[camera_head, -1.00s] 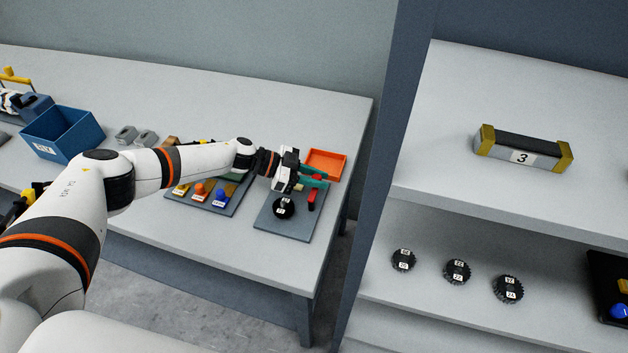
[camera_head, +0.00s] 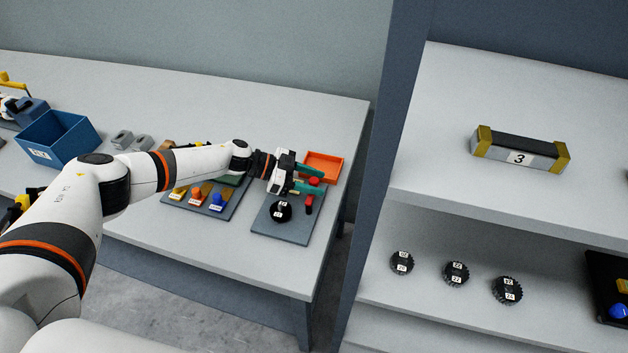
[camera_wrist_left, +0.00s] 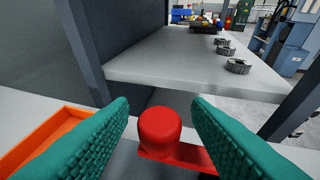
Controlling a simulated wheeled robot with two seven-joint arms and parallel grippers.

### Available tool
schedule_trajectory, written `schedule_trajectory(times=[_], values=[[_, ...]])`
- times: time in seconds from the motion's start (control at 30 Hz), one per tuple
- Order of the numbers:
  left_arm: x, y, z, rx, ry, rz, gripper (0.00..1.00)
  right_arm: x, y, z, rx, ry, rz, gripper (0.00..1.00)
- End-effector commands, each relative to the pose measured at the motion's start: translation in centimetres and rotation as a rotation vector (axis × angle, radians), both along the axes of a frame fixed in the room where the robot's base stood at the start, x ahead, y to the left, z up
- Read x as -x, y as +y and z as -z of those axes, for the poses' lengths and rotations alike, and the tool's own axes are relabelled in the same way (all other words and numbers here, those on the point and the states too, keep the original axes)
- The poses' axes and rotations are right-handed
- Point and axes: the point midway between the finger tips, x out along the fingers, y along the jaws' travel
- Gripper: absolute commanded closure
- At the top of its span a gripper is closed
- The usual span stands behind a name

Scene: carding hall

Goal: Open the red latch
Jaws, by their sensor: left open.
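The red latch (camera_head: 309,204) is on the right side of a grey plate (camera_head: 290,229) near the table's right end. It has a rounded red knob on a flat red arm. My left gripper (camera_head: 317,180) is at the latch with its teal fingers spread apart. In the left wrist view the latch's red knob (camera_wrist_left: 160,128) lies between the two fingers (camera_wrist_left: 161,103), with a visible gap on each side. Its arm runs to the right and passes partly behind the right finger. My right gripper is not in view.
An orange tray (camera_head: 323,164) lies just behind the latch. A black dial (camera_head: 281,212) sits on the same plate. A board with coloured knobs (camera_head: 216,200) is to the left, a blue bin (camera_head: 60,138) further left. A shelf upright (camera_head: 372,200) stands to the right.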

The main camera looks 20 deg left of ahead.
Motion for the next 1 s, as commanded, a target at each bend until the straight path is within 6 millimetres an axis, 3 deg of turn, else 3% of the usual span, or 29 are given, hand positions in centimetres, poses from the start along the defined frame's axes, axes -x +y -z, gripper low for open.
schedule_trajectory(times=[0.53, 0.7, 1.0], values=[[1.9, 9.2, -3.7, -0.001, -0.002, -0.003, 0.56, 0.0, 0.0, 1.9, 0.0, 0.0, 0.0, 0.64], [2.2, 10.3, -4.3, -0.001, -0.001, -0.001, 0.56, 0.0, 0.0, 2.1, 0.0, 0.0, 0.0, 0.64], [2.2, 10.5, -4.4, 0.0, -0.001, -0.001, 0.56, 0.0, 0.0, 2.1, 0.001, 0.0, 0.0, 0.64]])
